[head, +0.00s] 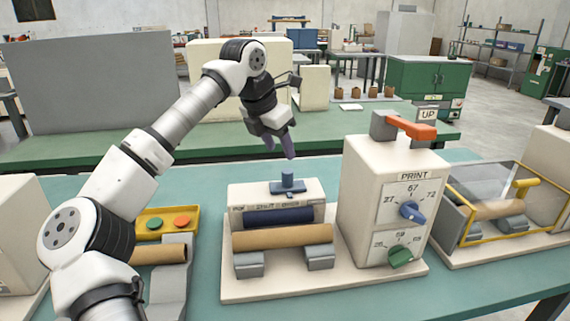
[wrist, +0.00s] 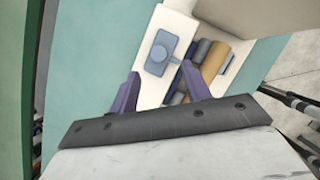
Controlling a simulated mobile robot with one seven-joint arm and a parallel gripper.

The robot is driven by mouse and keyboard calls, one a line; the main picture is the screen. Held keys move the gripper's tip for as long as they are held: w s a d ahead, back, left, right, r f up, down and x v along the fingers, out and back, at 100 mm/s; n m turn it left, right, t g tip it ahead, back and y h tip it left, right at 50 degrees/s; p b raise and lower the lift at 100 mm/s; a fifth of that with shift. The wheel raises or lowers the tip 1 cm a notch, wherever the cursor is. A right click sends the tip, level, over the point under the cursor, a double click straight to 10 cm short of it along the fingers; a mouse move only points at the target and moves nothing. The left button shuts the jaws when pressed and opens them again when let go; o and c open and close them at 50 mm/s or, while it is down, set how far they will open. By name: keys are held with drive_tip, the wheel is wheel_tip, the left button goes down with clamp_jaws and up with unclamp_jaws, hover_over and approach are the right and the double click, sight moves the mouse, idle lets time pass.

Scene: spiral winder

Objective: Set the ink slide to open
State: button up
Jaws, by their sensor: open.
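A blue slide with an upright round knob (head: 287,181) sits on top of a cream machine block at the centre of the head view. I take it to be the ink slide. Small lettering runs along the block's front edge, too blurred to read surely. My gripper (head: 279,147) hangs just above and behind the knob, fingers pointing down, open and empty. In the wrist view the blue knob and its plate (wrist: 160,52) lie just beyond the gap between the two purple fingertips (wrist: 159,80), apart from them.
Below the slide lie a dark blue roller (head: 278,216) and a brown tube (head: 283,236) on grey supports. A taller PRINT box (head: 390,200) with blue and green knobs and an orange lever (head: 411,128) stands close on the right.

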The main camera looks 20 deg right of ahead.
drive_tip(key=v, duration=0.4)
drive_tip(key=shift+r, duration=0.1)
idle(0.4)
